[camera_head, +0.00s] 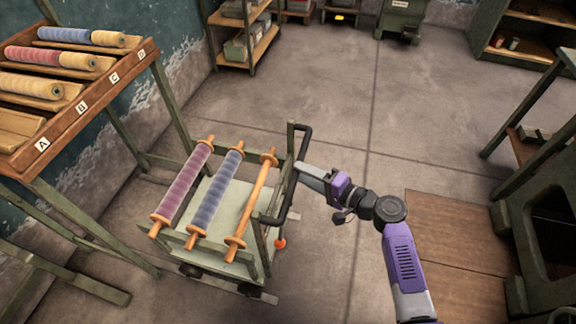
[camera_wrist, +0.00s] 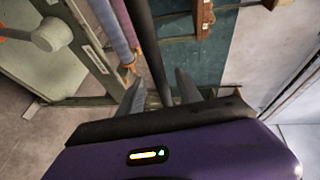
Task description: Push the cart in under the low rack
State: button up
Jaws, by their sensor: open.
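The cart (camera_head: 234,200) stands on the floor, its deck grey-green. It carries a pink roll (camera_head: 182,190), a blue roll (camera_head: 215,190) and a bare wooden spindle (camera_head: 252,200). Its dark handle (camera_head: 305,143) is on the right side. My gripper (camera_head: 302,168) is open at the handle; in the wrist view the dark handle bar (camera_wrist: 148,40) runs between the two fingers (camera_wrist: 160,92). I cannot tell whether they touch it. The rack (camera_head: 100,88), labelled A to D, stands left of the cart on green legs, with open floor beneath.
Several rolls lie on the rack's sloped top. A shelf unit (camera_head: 248,45) with bins stands behind the cart. A green bin (camera_head: 402,15) is at the back. A dark bench frame (camera_head: 530,225) is at the right. The floor in the middle is clear.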

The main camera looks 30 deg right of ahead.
jog(key=x, duration=0.6)
jog(key=shift+w, duration=0.1)
grip_shut()
jog(key=shift+f, duration=0.1)
dwell(1.2)
